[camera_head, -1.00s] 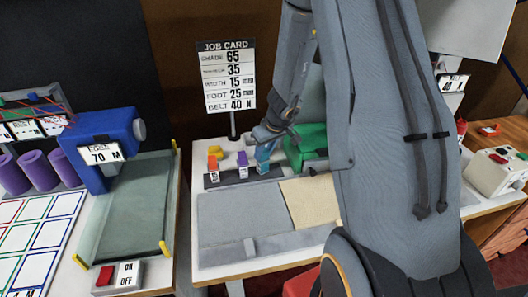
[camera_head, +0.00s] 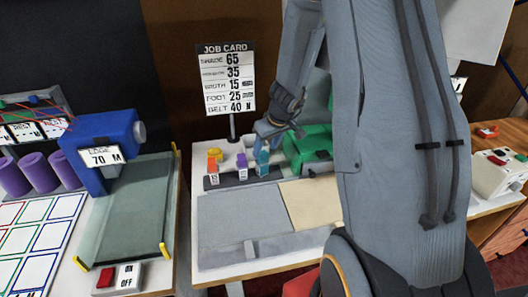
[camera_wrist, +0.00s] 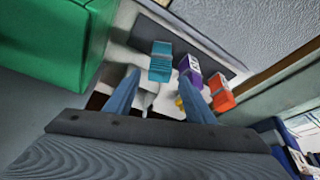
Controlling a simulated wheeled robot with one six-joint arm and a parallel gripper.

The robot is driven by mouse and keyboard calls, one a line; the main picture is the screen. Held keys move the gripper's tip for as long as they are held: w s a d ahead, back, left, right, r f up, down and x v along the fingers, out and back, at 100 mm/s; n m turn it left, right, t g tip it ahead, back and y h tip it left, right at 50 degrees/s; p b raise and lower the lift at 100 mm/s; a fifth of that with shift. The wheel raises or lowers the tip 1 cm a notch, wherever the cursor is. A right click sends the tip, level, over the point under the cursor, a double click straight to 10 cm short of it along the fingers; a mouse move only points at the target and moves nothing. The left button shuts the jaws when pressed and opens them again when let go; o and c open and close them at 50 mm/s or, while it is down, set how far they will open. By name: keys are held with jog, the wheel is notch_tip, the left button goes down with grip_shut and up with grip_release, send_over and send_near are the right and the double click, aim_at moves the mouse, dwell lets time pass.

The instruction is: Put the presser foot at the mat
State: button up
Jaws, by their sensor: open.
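Three presser feet, orange (camera_head: 213,163), purple (camera_head: 241,161) and teal (camera_head: 262,158), stand in a row on a dark rack (camera_head: 205,186) with small number labels. The labels are too small to read surely. In the wrist view, teal (camera_wrist: 160,62) lies ahead between the fingers' lines, with purple (camera_wrist: 188,68) and orange (camera_wrist: 220,92) to its right. My gripper (camera_head: 278,128) is open and empty, just above and behind the teal foot; its blue fingers also show in the wrist view (camera_wrist: 158,88). A grey mat (camera_head: 235,218) lies in front of the rack.
A green machine (camera_head: 307,148) stands close right of the rack. A job card (camera_head: 226,78) on a post behind reads foot 25. A tan sheet (camera_head: 312,203) lies right of the mat. A blue machine (camera_head: 105,140) stands on the left table.

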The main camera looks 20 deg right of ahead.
jog(key=s+a+r+g, duration=0.1)
jog(key=s+a+r, duration=0.2)
jog(key=s, duration=0.4)
jog(key=s+a+r+m+g, duration=0.1)
jog(key=s+a+r, duration=0.2)
jog(key=s, duration=0.4)
jog(key=s+a+r+m+g, duration=0.1)
jog(key=s+a+r, duration=0.3)
jog(key=s, duration=0.4)
jog(key=shift+a+h, duration=0.4)
jog(key=shift+a, duration=0.35)
jog(key=shift+f, duration=0.1)
jog(key=shift+f+b, duration=0.55)
jog(key=shift+f, duration=0.2)
